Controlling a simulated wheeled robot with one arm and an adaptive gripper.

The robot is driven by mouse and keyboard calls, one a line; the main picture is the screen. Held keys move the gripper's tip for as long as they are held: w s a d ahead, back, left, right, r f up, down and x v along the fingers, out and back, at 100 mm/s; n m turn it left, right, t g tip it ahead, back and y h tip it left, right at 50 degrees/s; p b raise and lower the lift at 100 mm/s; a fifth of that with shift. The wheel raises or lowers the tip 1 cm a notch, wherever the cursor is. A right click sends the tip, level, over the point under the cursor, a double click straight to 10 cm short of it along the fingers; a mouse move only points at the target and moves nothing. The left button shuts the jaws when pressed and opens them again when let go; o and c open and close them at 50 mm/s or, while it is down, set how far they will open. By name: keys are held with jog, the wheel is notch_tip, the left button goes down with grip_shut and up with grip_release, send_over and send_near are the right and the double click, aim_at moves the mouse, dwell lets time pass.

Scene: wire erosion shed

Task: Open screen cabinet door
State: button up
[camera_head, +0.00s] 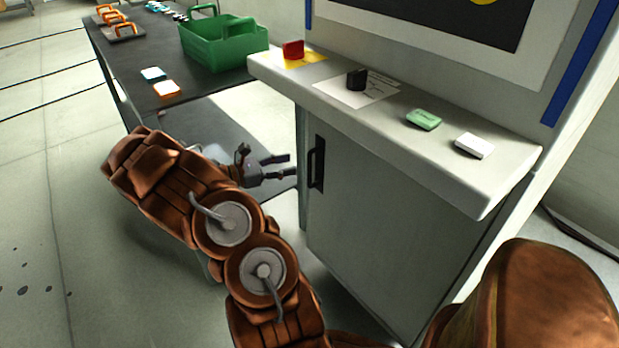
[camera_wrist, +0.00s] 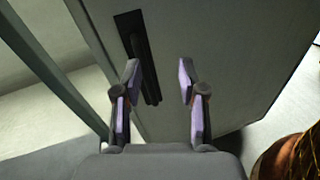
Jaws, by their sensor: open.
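The grey screen cabinet door (camera_head: 375,230) stands closed under a pale shelf, with a black vertical handle (camera_head: 317,162) near its upper left edge. My gripper (camera_head: 283,166) is open, just left of the handle, with its fingers pointing toward it. In the wrist view the door (camera_wrist: 215,45) fills the background. The dark handle (camera_wrist: 140,55) runs slantwise near the left fingertip. The two fingers (camera_wrist: 158,80) are apart with nothing held between them. The lower end of the handle shows between the fingers. I cannot tell whether the left finger touches it.
The shelf (camera_head: 470,180) above the door juts out and carries a red block (camera_head: 293,50), a black object (camera_head: 357,79), a green block (camera_head: 423,119) and a white block (camera_head: 474,145). A dark table (camera_head: 130,60) with a green crate (camera_head: 225,55) stands at left. Floor at far left is clear.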

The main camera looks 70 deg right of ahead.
notch_tip(320, 180, down, 7)
jog(key=w+d+n+h+b, duration=0.1)
jog(key=d+n+b, duration=0.1)
jog(key=d, duration=0.1)
send_over(309, 183)
jog(key=shift+d+r+t, duration=0.2)
jog(key=shift+d+t, duration=0.1)
jog(key=shift+d, duration=0.1)
jog(key=shift+c, duration=0.2)
grip_shut()
dwell(0.4)
